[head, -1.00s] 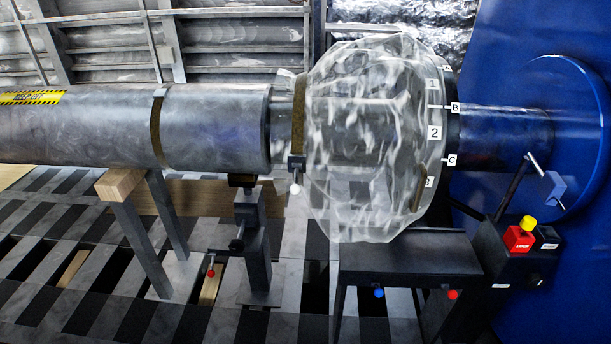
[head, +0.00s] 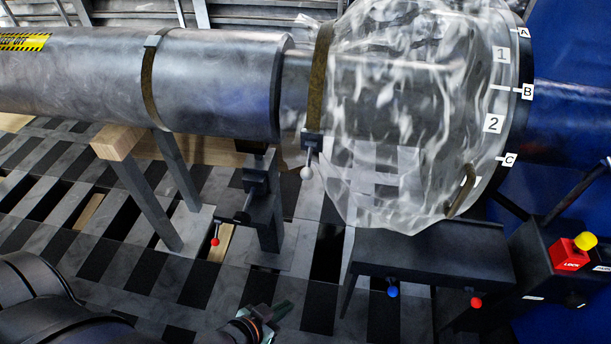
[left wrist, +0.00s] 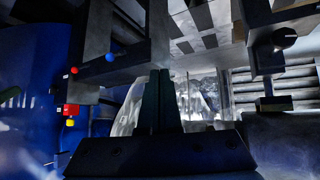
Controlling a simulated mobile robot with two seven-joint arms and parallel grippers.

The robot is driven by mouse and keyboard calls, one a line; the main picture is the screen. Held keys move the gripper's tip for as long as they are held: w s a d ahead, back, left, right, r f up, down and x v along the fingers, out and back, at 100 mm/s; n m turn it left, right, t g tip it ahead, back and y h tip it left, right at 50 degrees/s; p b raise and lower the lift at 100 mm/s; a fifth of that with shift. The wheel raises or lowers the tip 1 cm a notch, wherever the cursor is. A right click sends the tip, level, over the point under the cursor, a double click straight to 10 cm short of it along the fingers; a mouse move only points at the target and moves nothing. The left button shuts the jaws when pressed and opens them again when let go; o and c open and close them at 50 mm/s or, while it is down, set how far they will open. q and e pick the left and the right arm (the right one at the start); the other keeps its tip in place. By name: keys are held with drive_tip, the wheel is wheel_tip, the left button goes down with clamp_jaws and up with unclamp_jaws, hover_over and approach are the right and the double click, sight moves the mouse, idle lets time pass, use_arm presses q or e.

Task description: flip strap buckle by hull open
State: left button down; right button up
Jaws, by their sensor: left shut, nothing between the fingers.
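A brown strap (head: 318,75) circles the left end of the clear plastic wrap. Its dark buckle (head: 311,142) hangs at the bottom with a white-ball lever (head: 307,172) pointing down. A second short brown strap piece (head: 462,195) shows at the wrap's lower right, near the blue hull (head: 570,135); I see no buckle on it. My left gripper (head: 281,311) is low in the head view, below and apart from the buckle, shut and empty. Its closed fingers (left wrist: 158,98) stand mid-frame in the left wrist view. My right gripper is not in view.
A dark bench (head: 430,255) with blue and red knobs stands under the wrap. A clamp stand (head: 262,215) with a red-ball handle (head: 215,241) is left of the buckle. A control box (head: 560,262) has red and yellow buttons. The slatted floor has gaps.

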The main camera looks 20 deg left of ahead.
use_arm(q)
drive_tip(key=w+d+n+t+b, duration=0.1)
drive_tip(key=w+n+t+b, duration=0.7)
drive_tip(key=w+n+b, duration=0.7)
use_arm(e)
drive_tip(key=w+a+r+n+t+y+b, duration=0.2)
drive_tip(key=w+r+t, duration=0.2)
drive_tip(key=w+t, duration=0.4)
use_arm(q)
drive_tip(key=w+a+r+n+t+y+b, duration=0.2)
drive_tip(key=n+y+b, duration=0.4)
drive_tip(key=n, duration=0.6)
drive_tip(key=w+a+r+n+t+y+b, duration=0.2)
drive_tip(key=w+a+n+t+y+b, duration=0.2)
drive_tip(key=n+y+b, duration=0.3)
drive_tip(key=w+a+n+b, duration=0.1)
drive_tip(key=n+b, duration=0.2)
drive_tip(key=n, duration=0.2)
drive_tip(key=shift+a+r+n+b, duration=0.2)
drive_tip(key=shift+n+b, duration=0.1)
drive_tip(key=shift+n, duration=0.1)
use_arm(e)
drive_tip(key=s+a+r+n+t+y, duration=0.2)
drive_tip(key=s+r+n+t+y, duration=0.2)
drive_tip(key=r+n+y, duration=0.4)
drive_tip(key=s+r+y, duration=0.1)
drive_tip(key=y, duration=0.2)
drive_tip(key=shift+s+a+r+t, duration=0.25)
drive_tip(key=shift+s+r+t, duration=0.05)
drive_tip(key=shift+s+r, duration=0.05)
